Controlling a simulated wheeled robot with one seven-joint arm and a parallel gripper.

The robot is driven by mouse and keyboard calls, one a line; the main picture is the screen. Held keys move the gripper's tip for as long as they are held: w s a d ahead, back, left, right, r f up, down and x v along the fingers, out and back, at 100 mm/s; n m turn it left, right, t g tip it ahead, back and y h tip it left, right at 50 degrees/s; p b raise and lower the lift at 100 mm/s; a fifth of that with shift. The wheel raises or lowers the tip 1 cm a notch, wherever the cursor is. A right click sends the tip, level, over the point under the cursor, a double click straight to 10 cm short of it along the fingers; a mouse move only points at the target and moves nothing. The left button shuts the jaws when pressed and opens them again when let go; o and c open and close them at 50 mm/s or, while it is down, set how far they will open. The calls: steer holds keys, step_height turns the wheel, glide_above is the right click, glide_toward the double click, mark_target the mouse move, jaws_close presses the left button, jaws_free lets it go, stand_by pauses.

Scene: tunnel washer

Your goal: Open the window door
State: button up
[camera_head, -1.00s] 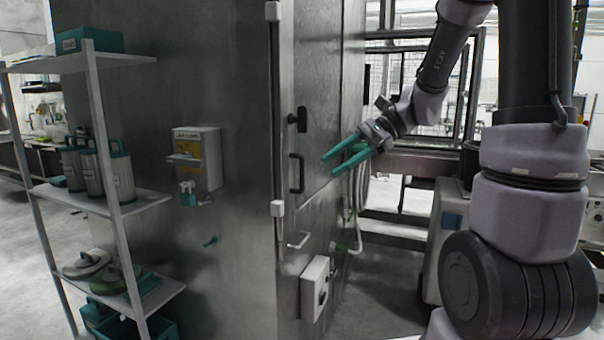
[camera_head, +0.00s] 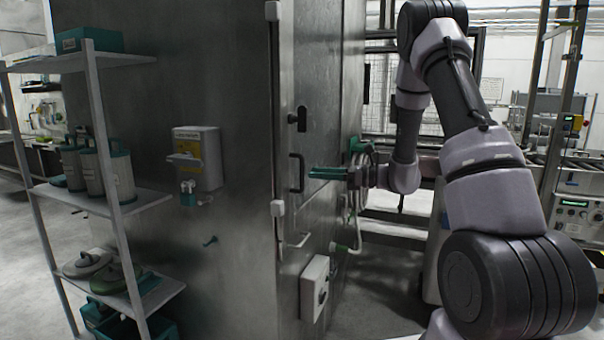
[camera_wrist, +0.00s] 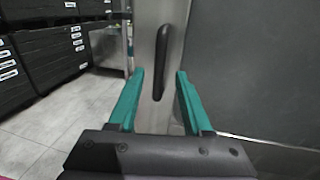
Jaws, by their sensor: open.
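The metal door panel (camera_head: 330,120) on the side of the tall steel cabinet carries a dark vertical bar handle (camera_head: 296,172). No window shows in the panel from here, and the door looks shut. My gripper (camera_head: 312,173) is just right of the handle, with its teal fingers pointing left toward it. In the wrist view the handle (camera_wrist: 160,62) stands upright ahead, between the lines of my two open fingers (camera_wrist: 160,74). I see no contact, and nothing is held.
A dark latch (camera_head: 298,119) sits above the handle, and a bent metal handle (camera_head: 298,240) is below. A white switch box (camera_head: 314,287) and hoses (camera_head: 357,190) are nearby. A shelf (camera_head: 100,195) stands at the left. The wrist view shows dark drawers (camera_wrist: 45,50) and open floor.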

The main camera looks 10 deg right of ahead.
mark_target(302, 186)
steer(key=x, duration=0.5)
steer(key=shift+a, duration=0.2)
jaws_close()
stand_by(1.2)
